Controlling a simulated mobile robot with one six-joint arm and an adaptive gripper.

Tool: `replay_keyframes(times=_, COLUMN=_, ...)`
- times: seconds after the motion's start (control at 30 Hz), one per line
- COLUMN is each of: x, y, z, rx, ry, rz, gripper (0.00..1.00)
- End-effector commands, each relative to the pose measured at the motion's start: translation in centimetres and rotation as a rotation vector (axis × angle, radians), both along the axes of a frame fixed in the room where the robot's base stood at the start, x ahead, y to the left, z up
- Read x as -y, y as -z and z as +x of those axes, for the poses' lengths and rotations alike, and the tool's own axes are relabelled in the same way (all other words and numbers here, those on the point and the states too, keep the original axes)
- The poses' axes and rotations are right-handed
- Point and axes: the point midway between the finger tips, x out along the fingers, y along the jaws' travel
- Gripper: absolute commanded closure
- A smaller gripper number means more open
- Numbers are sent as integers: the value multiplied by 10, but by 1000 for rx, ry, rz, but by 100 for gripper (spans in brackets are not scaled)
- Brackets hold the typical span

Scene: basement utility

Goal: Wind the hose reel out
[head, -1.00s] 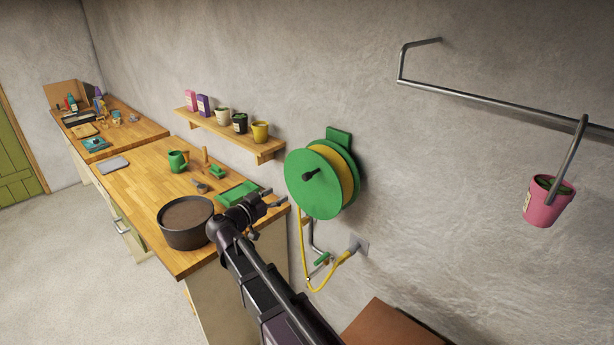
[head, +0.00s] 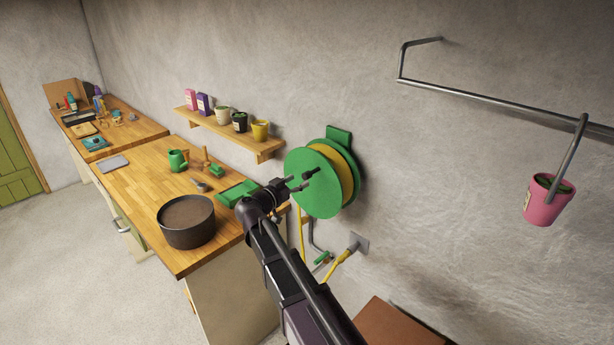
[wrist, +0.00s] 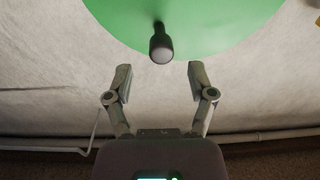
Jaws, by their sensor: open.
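The hose reel (head: 316,196) is mounted on the wall, with a green front disc and yellow hose (head: 333,163) wound behind it. A dark crank handle (head: 309,173) sticks out from the disc. In the wrist view the handle (wrist: 161,45) hangs at the top middle, against the green disc (wrist: 210,22). My gripper (head: 297,186) is in front of the disc, close to the handle. In the wrist view my gripper (wrist: 159,82) is open and empty. Its fingertips are on either side of the handle's line, just short of its end.
A wooden bench (head: 135,195) at the left bears a large dark pot (head: 187,228), a green tray (head: 232,196) and a small green watering can (head: 178,160). A pipe with a green tap (head: 322,258) is below the reel. A pink pot (head: 545,203) hangs from a rail at the right.

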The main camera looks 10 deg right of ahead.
Motion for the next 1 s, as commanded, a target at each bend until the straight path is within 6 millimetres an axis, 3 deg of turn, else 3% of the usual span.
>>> replay_keyframes(times=0.4, x=36, y=0, z=28, rx=0, ry=1, rz=0, gripper=29)
replay_keyframes(times=0.8, x=40, y=0, z=31, rx=0, ry=0, rz=0, gripper=29)
replay_keyframes(times=0.87, x=40, y=0, z=30, rx=0, ry=0, rz=0, gripper=41)
replay_keyframes(times=1.0, x=40, y=0, z=30, rx=0, ry=0, rz=0, gripper=83)
